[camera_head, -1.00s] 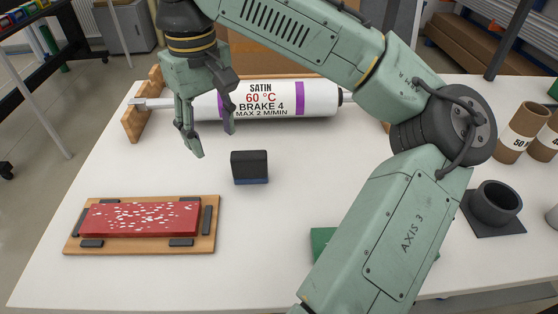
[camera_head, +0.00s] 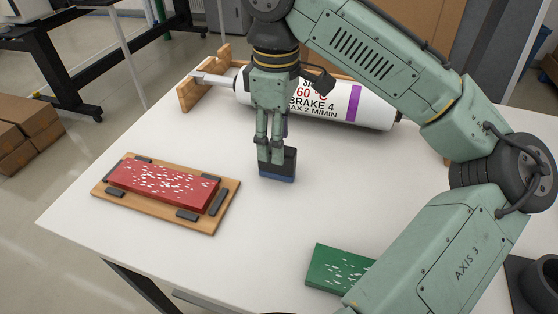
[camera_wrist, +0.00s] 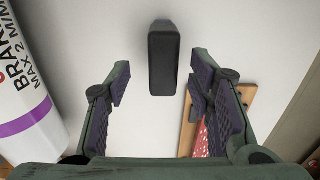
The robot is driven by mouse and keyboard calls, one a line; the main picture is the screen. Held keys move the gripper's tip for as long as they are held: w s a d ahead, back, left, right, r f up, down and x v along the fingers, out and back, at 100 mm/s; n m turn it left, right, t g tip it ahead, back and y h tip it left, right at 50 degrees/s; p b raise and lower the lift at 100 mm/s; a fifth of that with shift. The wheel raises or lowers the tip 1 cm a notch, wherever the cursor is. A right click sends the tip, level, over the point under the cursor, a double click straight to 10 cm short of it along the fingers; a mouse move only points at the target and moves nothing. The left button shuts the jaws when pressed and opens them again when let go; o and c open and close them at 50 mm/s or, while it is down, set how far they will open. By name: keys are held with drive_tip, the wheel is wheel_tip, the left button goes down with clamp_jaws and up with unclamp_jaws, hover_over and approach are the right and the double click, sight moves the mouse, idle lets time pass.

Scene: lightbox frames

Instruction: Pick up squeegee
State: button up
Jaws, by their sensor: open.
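The squeegee (camera_head: 285,172) is a small dark block with a blue lower edge, standing on the white table. My gripper (camera_head: 270,152) points down right at it, and its fingers hide part of the block in the head view. In the wrist view the squeegee (camera_wrist: 164,62) shows as a dark upright bar, toward the top of the picture, in line with the gap between the fingers. The gripper (camera_wrist: 160,88) is open with a finger on each side of that gap. Clear white table shows between the squeegee and each finger, so it is not gripped.
A large white labelled roller (camera_head: 375,108) lies on wooden supports behind the squeegee. A wooden board (camera_head: 190,226) with a red speckled plate (camera_head: 163,185) lies to the left. A green speckled plate (camera_head: 325,265) lies in front. The table (camera_head: 110,240) is bare around the squeegee.

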sight(286, 173)
drive_tip(key=shift+s+f+p, duration=0.2)
drive_tip(key=shift+f+p, duration=0.15)
drive_tip(key=shift+f, duration=2.7)
drive_tip(key=shift+c, duration=0.4)
clamp_jaws()
